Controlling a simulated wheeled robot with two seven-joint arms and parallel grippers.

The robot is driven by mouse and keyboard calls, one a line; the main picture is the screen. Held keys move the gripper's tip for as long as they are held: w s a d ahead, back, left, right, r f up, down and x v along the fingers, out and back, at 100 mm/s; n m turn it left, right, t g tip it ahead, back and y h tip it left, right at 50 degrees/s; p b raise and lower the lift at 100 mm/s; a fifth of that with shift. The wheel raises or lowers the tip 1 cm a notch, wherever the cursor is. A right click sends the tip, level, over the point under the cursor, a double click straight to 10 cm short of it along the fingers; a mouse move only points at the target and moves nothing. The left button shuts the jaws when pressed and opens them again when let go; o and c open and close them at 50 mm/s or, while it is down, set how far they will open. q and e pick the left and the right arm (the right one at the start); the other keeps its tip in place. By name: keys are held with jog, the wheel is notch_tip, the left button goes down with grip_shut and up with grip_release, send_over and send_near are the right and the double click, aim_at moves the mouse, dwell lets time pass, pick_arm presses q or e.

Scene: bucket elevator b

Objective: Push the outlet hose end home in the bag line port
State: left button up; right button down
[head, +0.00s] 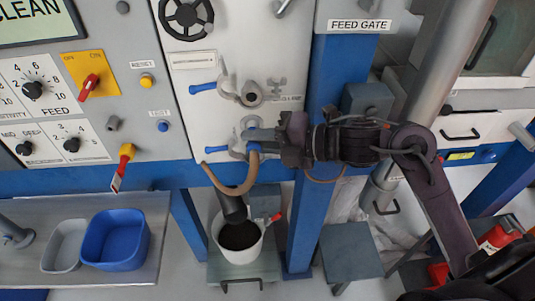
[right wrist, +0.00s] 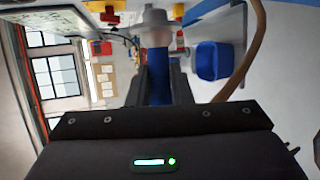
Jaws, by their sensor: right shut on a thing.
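My right gripper (head: 258,140) comes in from the right, shut on the blue cuff of the outlet hose end (right wrist: 158,85). The brown hose (head: 247,181) loops down and left from it; it also shows in the right wrist view (right wrist: 252,48). The cuff faces a grey round fitting (right wrist: 155,18) on the panel, seemingly the port. A pinkish stretch shows between cuff and fitting; how deep the end sits I cannot tell. Another port with a dark mouth (head: 251,93) is above. My left gripper is not in view.
Blue lever handles (head: 203,87) and (head: 216,150) stick out left of the ports. A white bucket (head: 218,246) with dark contents stands below, under a dark spout (head: 232,207). A blue bin (head: 115,240) is on the left shelf. A blue post (head: 308,205) stands at right.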

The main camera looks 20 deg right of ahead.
aim_at(258, 120)
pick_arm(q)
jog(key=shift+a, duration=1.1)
pick_arm(e)
jog(key=shift+r, duration=0.35)
jog(key=w, duration=0.2)
jog(key=w+d, duration=0.1)
jog(key=w, duration=0.1)
jog(key=shift+d+b, duration=0.2)
jog(key=shift+b, duration=0.15)
jog(key=shift+w+d, duration=0.25)
jog(key=shift+w, duration=0.4)
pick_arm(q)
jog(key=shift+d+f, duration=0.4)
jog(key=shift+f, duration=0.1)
pick_arm(e)
jog(key=shift+w, duration=0.15)
pick_arm(q)
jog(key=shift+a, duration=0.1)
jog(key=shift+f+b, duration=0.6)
jog(key=shift+b, duration=0.1)
